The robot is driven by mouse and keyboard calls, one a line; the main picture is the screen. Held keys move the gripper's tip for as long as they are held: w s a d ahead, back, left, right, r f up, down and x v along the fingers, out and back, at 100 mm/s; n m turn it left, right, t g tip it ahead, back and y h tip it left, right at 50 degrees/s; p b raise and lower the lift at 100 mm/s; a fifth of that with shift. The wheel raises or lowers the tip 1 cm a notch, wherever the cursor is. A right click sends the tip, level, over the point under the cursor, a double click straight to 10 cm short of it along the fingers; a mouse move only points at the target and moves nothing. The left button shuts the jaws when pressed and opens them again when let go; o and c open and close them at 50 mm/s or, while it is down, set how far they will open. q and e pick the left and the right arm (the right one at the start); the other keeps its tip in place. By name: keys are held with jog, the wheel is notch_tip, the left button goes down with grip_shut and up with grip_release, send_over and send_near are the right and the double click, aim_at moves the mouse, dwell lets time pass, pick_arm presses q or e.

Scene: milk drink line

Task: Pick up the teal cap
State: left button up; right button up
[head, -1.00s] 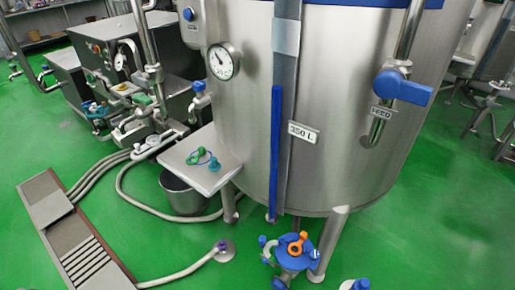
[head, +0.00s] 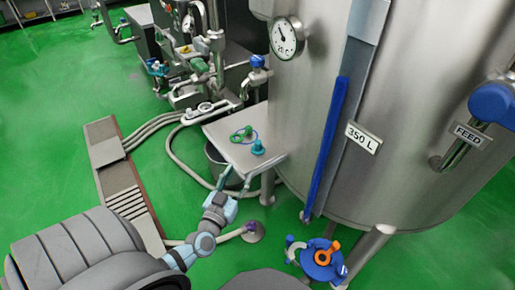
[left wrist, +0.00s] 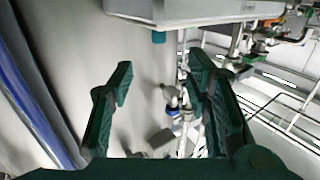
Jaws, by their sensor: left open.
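The teal cap (head: 258,148) stands on the steel side shelf (head: 232,160) beside the tank, near the shelf's front right part. My left gripper (head: 234,184) is just below the shelf's front edge in the head view, empty, with its fingers apart and pointing up towards the shelf. It is apart from the cap. In the left wrist view the two dark green fingers (left wrist: 162,82) are spread with nothing between them. A small teal piece (left wrist: 158,37) shows beyond them at a pale panel's edge; I cannot tell whether it is the cap. My right gripper is not in view.
A green fitting (head: 243,133) with a blue ring lies behind the cap on the shelf. The steel tank (head: 420,120) stands close on the right. A bucket (head: 214,160) is under the shelf. A blue and orange valve (head: 322,259) is at the tank's foot.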

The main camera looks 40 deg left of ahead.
aim_at(257, 144)
pick_arm(q)
jog(key=b+x, duration=0.1)
jog(key=x, duration=0.3)
jog(key=b+x, duration=0.1)
jog(key=x, duration=0.4)
jog(key=b+x, duration=0.1)
jog(key=x, duration=0.4)
jog(key=shift+d+r+b, duration=0.1)
jog(key=shift+r+b, duration=0.2)
jog(key=shift+r, duration=0.05)
grip_shut()
